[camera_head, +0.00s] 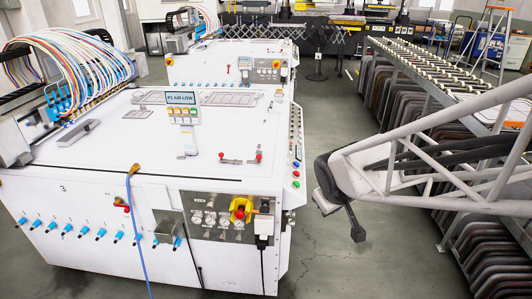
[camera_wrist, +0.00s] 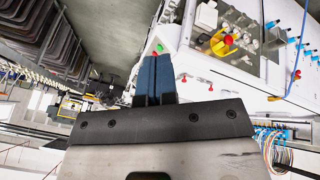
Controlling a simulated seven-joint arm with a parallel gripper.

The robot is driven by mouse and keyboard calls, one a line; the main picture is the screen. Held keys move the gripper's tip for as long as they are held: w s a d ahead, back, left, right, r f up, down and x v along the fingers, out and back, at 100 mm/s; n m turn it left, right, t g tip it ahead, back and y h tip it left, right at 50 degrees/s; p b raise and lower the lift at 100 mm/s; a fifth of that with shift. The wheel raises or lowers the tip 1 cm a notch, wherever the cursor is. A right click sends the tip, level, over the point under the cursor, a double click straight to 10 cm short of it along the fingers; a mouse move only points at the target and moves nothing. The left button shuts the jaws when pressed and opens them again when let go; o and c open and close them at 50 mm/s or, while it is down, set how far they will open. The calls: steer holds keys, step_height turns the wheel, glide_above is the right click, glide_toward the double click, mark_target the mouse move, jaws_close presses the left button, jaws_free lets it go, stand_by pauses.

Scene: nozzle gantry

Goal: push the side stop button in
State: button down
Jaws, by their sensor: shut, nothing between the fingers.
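The white machine's right side carries a column of small buttons. In the wrist view a red button (camera_wrist: 160,47) and a green one show just beyond the fingertips. A larger red knob on a yellow base (camera_head: 240,210) sits on the front panel; it also shows in the wrist view (camera_wrist: 222,46). My gripper (camera_head: 357,232) is shut and empty, out over the floor to the right of the machine, apart from the buttons. Its dark blue fingers (camera_wrist: 153,75) lie side by side.
The white machine (camera_head: 110,160) fills the left, with a row of blue fittings and a hanging blue cable (camera_head: 137,235) on its front. A roller conveyor rack (camera_head: 435,70) stands at the right. The grey floor (camera_head: 330,115) between them is clear.

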mark_target(240, 218)
steer(key=w+a+f+n+y, duration=0.2)
steer(key=w+a+f+n, duration=0.3)
steer(key=a+f, duration=0.4)
steer(key=w+a+f+n+y, duration=0.3)
steer(key=a+f, duration=0.7)
steer(key=a, duration=0.4)
steer(key=shift+w+a+n, duration=0.35)
steer(key=shift+w+n, duration=0.5)
steer(key=shift+n, duration=0.35)
steer(key=shift+f, duration=0.2)
steer(key=shift+w+a+f, duration=0.65)
steer(key=shift+w+f, duration=0.65)
steer(key=shift+w, duration=0.15)
steer(key=shift+w+a+f, duration=0.6)
steer(key=shift+w+f, duration=0.7)
steer(key=shift+w, duration=0.15)
steer(key=shift+w+a+f, duration=0.65)
steer(key=shift+w+f, duration=0.65)
steer(key=shift+w, duration=0.15)
